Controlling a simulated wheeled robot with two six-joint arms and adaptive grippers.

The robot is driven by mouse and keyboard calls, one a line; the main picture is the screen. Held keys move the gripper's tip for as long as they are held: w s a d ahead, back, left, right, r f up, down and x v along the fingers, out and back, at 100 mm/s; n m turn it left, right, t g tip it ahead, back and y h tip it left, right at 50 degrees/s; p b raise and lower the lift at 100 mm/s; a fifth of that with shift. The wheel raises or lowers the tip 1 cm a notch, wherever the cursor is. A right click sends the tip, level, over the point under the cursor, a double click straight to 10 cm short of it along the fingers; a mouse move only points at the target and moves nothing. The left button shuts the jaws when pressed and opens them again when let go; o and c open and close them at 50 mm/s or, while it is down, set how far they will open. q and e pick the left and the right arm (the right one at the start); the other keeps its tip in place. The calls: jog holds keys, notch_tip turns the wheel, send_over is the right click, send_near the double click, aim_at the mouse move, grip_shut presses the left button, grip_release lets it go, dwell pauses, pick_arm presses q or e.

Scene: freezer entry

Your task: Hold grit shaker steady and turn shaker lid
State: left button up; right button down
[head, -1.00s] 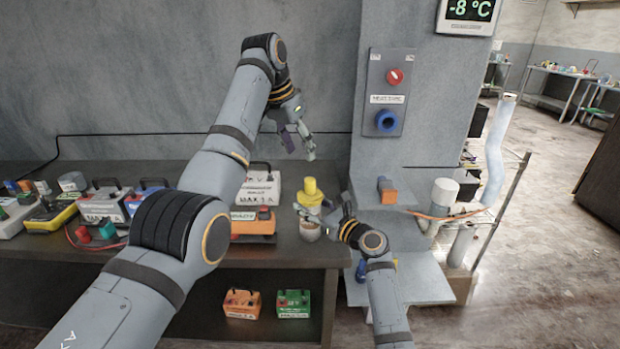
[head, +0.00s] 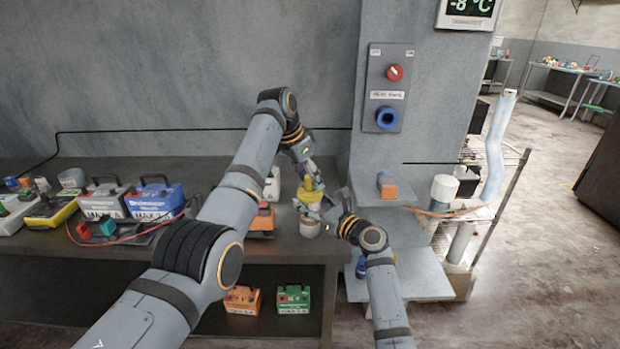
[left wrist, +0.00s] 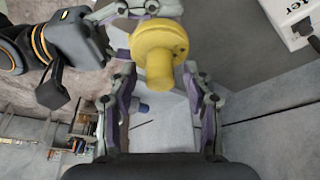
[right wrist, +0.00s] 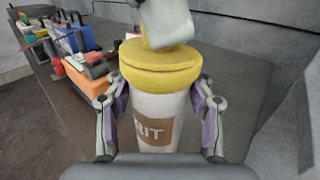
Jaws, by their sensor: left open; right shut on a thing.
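The grit shaker has a white body with a brown label (right wrist: 155,130) and a wide yellow lid (right wrist: 160,72), seen upright in the right wrist view. In the head view its lid (head: 311,193) and pale body (head: 310,229) stand at the shelf's right end. My right gripper (right wrist: 160,100) is shut on the body just below the lid. My left gripper (head: 306,172) is open right above the lid. In the left wrist view the lid's yellow knob (left wrist: 155,72) lies between its open fingertips. A left finger hides part of the knob in the right wrist view.
Battery boxes, a blue one (head: 155,199) among them, stand left on the dark shelf (head: 280,262). An orange box (head: 262,222) sits just left of the shaker. A wall panel (head: 388,88) with a red knob and blue socket is to the right.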

pick_arm(q)
jog(key=shift+w+f, duration=0.1)
jog(key=shift+f, duration=0.15)
jog(key=shift+c, duration=0.2)
grip_shut()
jog(key=shift+n, duration=0.4)
jog(key=n, duration=0.2)
jog(key=n+t+y, duration=0.1)
jog(key=n, duration=0.1)
jog(key=shift+d+n+y, duration=0.1)
jog(key=shift+n+y, duration=0.2)
jog(key=shift+n, duration=0.1)
jog(key=n+y, duration=0.1)
jog(key=n, duration=0.4)
jog(key=shift+t+y, duration=0.3)
jog(key=shift+y, duration=0.1)
